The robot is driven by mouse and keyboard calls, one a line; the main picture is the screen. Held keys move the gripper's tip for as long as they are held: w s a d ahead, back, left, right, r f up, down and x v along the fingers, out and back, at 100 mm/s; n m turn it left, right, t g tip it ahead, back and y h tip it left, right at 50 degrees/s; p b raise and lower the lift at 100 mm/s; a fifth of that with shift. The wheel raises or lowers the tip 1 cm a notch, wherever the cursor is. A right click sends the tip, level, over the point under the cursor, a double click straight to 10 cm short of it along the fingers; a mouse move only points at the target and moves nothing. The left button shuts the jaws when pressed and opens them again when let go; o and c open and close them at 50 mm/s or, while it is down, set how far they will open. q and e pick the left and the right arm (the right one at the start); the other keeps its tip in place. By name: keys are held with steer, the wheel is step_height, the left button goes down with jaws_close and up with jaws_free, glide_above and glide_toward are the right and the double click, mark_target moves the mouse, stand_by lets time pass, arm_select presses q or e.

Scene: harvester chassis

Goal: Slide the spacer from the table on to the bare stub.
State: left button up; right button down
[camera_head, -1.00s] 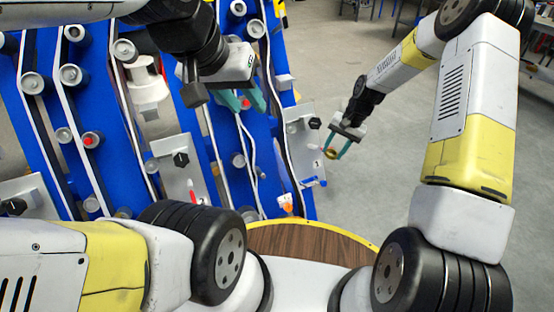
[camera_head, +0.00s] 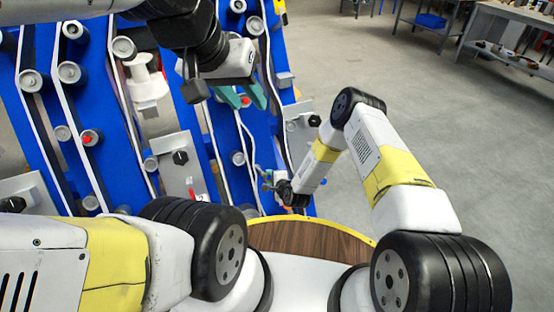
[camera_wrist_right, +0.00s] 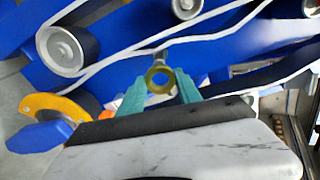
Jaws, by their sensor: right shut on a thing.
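The spacer (camera_wrist_right: 159,80) is a small yellow-brass ring between the teal fingertips of my right gripper (camera_wrist_right: 161,90) in the right wrist view. The gripper is shut on it, and its open hole faces the camera. A short grey post end (camera_wrist_right: 160,57) shows just behind the ring; I cannot tell whether it is the bare stub or how far off it is. In the head view my right gripper (camera_head: 266,178) is small, low in front of the blue chassis, and the ring is hard to make out. My left gripper (camera_head: 242,97) is open and empty above the chassis.
The blue chassis panel (camera_head: 110,110) carries several grey rollers, white belts and plates with black knobs. In the wrist view a big roller (camera_wrist_right: 64,50) and an orange part (camera_wrist_right: 55,106) lie left. A wooden surface with a yellow rim (camera_head: 310,238) is at the bottom. Open floor lies right.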

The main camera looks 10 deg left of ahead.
mark_target(258, 170)
steer(key=shift+s+a+f, duration=0.1)
steer(key=shift+a, duration=0.05)
steer(key=shift+s, duration=0.1)
steer(key=shift+x, duration=2.5)
steer(key=shift+r+x, duration=0.1)
steer(key=shift+x, duration=2.9)
steer(key=shift+r+x, duration=0.15)
steer(key=shift+x, duration=2.85)
steer(key=c, duration=0.7)
jaws_free()
steer(key=shift+c, duration=0.2)
